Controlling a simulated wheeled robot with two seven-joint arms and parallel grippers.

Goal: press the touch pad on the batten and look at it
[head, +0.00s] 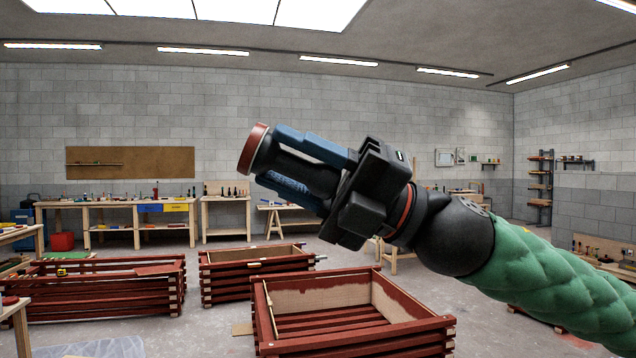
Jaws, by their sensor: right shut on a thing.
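My right gripper (271,157) is raised in the middle of the head view, its blue fingers pointing left and slightly up. It is shut on a dark, round pad (252,149) with a flat red-brown end facing left; this looks like the touch pad. The pad is in the air, apart from any batten. Red-brown painted battens (350,343) are stacked into an open box frame below, with pale bare wood on its inner faces. More battens form a stack behind (258,265) and a long one at left (110,285). My left gripper is out of view.
Workbenches with tools (112,207) stand along the back wall under a brown pegboard (130,162). A red bin (62,241) sits beneath one. Grey floor (200,325) is open between the stacks. A shelf rack (540,185) stands at the right.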

